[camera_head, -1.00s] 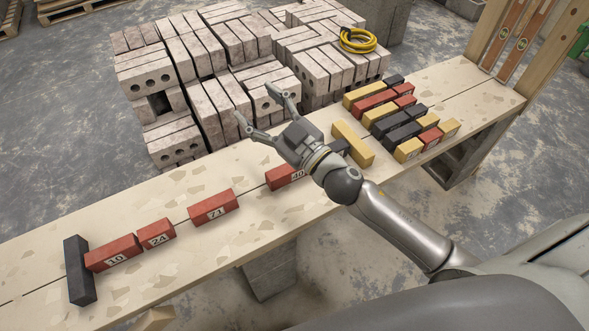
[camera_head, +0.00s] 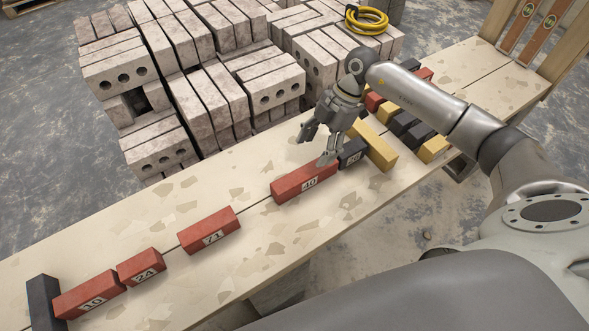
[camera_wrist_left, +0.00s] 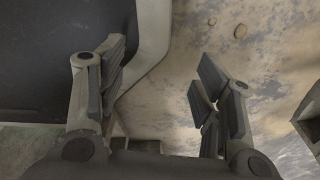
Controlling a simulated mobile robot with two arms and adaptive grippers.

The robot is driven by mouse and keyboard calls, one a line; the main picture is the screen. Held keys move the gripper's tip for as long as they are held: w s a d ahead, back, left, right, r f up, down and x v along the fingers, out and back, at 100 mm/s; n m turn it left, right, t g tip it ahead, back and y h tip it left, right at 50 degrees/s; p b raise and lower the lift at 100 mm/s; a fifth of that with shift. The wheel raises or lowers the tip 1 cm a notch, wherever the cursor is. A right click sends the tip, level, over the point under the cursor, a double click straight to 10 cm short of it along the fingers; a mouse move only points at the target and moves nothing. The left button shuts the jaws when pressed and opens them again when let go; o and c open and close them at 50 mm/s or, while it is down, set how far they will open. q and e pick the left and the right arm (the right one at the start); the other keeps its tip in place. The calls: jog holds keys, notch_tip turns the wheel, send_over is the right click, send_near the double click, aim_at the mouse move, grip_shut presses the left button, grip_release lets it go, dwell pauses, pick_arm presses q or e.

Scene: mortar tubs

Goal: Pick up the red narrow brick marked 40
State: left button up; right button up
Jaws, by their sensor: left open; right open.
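The red narrow brick marked 40 (camera_head: 298,184) lies on the plank bench (camera_head: 240,265), its label facing the front. My right gripper (camera_head: 314,146) is open and empty above the bench, just behind the brick's right end. One fingertip hangs close to the brick's top right end; I cannot tell whether it touches. My left gripper shows only in the left wrist view (camera_wrist_left: 160,95); it is open, with nothing between its fingers.
A black brick (camera_head: 352,153) and a yellow brick (camera_head: 374,146) lie right of the 40 brick. Red bricks marked 71 (camera_head: 208,232), 24 (camera_head: 140,266) and 10 (camera_head: 88,294) lie left, ending at a black brick (camera_head: 43,300). Grey block stacks (camera_head: 190,75) stand behind the bench.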

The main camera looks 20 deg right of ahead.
aim_at(306, 171)
jog(key=shift+w+d+f, duration=0.25)
jog(key=shift+d+f, duration=0.15)
jog(key=shift+d, duration=0.15)
jog(key=shift+s+d+h, duration=0.1)
jog(key=shift+s+h, duration=0.05)
jog(key=shift+h, duration=0.15)
jog(key=x, duration=0.4)
jog(key=shift+s+a+f, duration=0.15)
jog(key=shift+s+a, duration=0.1)
jog(key=shift+s, duration=0.05)
jog(key=shift+a+f, duration=0.1)
jog(key=shift+f, duration=0.2)
jog(key=x, duration=0.5)
jog(key=shift+a+r, duration=0.1)
jog(key=shift+a, duration=0.1)
jog(key=shift+c, duration=0.3)
jog(key=c, duration=0.5)
grip_shut()
pick_arm(q)
jog(key=shift+s+f, duration=0.15)
jog(key=shift+f, duration=0.05)
pick_arm(e)
jog(key=shift+w, duration=0.15)
